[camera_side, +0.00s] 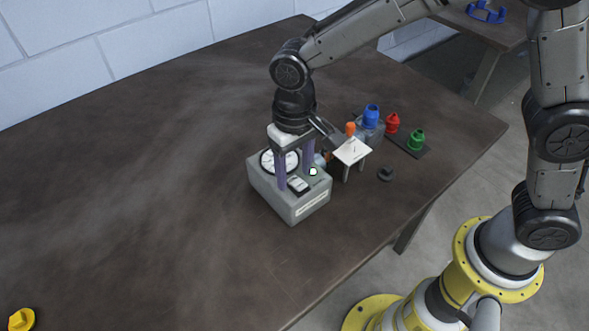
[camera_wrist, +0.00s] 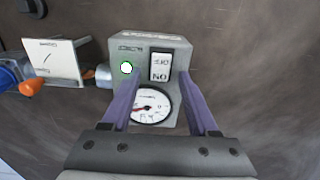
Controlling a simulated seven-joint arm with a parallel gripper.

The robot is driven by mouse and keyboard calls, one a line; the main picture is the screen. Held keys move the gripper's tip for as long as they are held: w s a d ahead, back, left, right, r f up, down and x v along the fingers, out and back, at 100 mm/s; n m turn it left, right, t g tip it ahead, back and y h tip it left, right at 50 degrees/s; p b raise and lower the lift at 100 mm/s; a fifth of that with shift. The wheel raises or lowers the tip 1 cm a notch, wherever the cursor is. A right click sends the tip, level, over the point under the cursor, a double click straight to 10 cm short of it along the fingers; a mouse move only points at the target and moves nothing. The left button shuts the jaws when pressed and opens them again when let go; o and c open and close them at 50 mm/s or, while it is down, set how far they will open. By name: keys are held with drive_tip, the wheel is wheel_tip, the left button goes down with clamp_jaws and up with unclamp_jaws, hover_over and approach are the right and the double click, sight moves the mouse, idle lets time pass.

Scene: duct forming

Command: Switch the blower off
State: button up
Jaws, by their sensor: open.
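The blower's grey control box (camera_side: 290,209) stands on the brown table below my gripper. In the wrist view the box (camera_wrist: 184,46) shows a black-framed white rocker switch (camera_wrist: 160,67) with OFF and ON marks, upside down here. Left of it is a bright white lamp (camera_wrist: 126,69) with a green rim. A round gauge (camera_wrist: 150,106) with a red needle is nearer the gripper. My gripper (camera_side: 295,181) points down with its purple fingers apart and empty. They straddle the switch area; whether the tips touch the box I cannot tell. Which way the rocker is tipped is unclear.
Right of the box stand a small white plate on legs (camera_side: 352,151) and an orange-tipped part (camera_side: 350,129). Behind are blue (camera_side: 372,113), red (camera_side: 392,123) and green (camera_side: 416,138) pieces. A dark disc (camera_side: 386,174) lies nearby. The table's left is mostly clear.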

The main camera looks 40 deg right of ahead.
drive_tip(key=shift+f, duration=0.2)
clamp_jaws()
